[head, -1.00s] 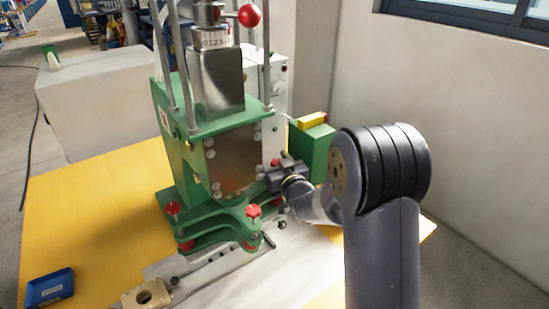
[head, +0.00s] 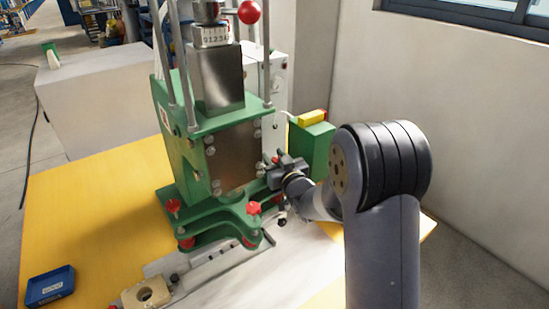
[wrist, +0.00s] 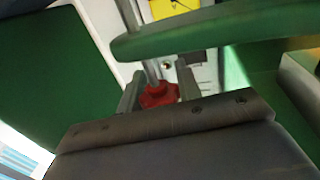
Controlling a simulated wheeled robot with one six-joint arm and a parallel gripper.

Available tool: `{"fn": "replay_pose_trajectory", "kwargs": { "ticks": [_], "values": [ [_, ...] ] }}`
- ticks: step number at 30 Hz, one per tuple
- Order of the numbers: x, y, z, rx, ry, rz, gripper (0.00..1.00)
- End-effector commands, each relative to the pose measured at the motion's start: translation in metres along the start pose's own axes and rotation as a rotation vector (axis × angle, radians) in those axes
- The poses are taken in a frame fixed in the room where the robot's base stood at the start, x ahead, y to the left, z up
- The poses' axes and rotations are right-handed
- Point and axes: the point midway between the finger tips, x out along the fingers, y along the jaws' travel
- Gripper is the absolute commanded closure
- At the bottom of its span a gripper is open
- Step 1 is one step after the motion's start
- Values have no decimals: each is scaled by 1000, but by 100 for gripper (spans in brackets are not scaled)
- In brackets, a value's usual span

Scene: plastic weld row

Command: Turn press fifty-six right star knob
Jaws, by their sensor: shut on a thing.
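The green press (head: 222,125) stands on the yellow table, with a steel front plate and steel rods. In the wrist view a red star knob (wrist: 158,95) on a steel rod sits between the two fingers of my gripper (wrist: 157,92), which is shut on it. In the head view my gripper (head: 270,170) is at the right side of the press, and only a small red part of that knob (head: 275,160) shows. Two other red star knobs, one at front left (head: 173,206) and one at front centre (head: 253,208), are on the press's base.
A green box with a yellow top (head: 311,118) stands close behind my gripper on the right. A red ball handle (head: 249,12) is at the press's top. A blue tray (head: 50,288) lies at the table's front left. The yellow table (head: 90,205) is clear left of the press.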

Motion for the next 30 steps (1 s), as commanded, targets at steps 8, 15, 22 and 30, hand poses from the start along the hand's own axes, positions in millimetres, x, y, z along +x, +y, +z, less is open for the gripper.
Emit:
{"fn": "replay_pose_trajectory", "kwargs": {
  "ticks": [8, 15, 22, 30],
  "values": [
    [1, -1, -1, -2, 8, -120, 90],
    [1, -4, -3, -2, 7, -253, 90],
    [0, -6, -3, -2, 6, -364, 90],
    [-1, -7, -2, -1, 4, -392, 90]
  ]
}}
